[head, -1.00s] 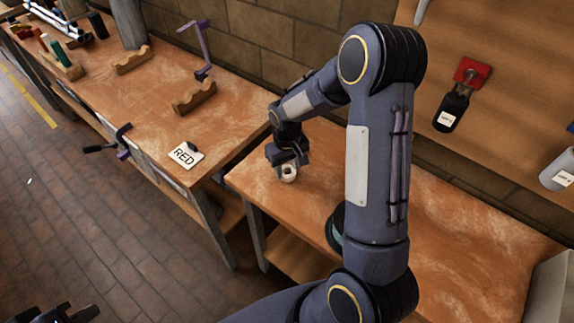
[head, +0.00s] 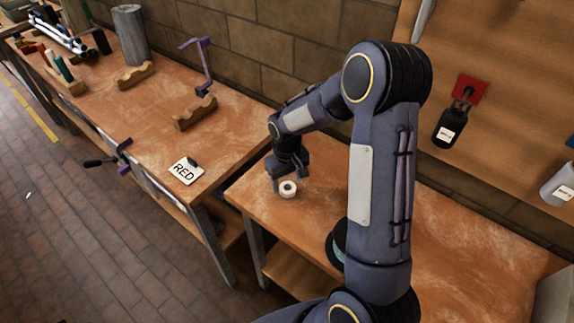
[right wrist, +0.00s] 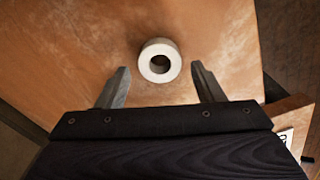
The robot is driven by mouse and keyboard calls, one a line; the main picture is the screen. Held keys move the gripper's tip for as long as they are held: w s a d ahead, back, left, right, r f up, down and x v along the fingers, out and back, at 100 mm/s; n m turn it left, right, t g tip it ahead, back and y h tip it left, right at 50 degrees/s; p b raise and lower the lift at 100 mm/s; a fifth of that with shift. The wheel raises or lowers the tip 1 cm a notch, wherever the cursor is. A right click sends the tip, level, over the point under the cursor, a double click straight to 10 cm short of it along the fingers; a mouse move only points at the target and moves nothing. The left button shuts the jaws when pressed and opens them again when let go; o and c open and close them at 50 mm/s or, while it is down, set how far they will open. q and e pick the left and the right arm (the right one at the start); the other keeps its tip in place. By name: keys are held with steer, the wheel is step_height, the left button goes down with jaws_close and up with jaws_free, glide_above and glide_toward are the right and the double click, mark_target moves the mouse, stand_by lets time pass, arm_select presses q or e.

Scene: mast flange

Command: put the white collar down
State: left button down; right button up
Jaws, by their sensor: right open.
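The white collar (head: 288,188) is a short ring with a round hole. It rests on the wooden top of the right-hand bench (head: 262,214), near the bench's left end. In the right wrist view the collar (right wrist: 159,61) lies just beyond the fingertips, midway across the gap and touching neither finger. My right gripper (head: 290,170) is open and empty, close behind the collar; both fingers show in the right wrist view (right wrist: 160,82). My left gripper is out of view.
A gap separates the benches. A black bottle (head: 450,128) hangs on the right panel. The right bench is clear around the collar.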

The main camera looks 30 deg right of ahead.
step_height(320, 180, up, 10)
steer(key=s+a+r+m+t+y, duration=0.1)
steer(key=s+r+t, duration=0.1)
steer(key=s+r, duration=0.3)
steer(key=s+a+r+t+y, duration=0.1)
steer(key=s+a+r, duration=0.15)
steer(key=s, duration=0.55)
steer(key=s+a+t+y, duration=0.1)
steer(key=s+a+t, duration=0.1)
steer(key=s, duration=0.7)
steer(key=shift+s+a+f+m+t+y+b, duration=0.15)
steer(key=shift+s+a+m+t+y+b, duration=0.2)
steer(key=shift+a, duration=0.55)
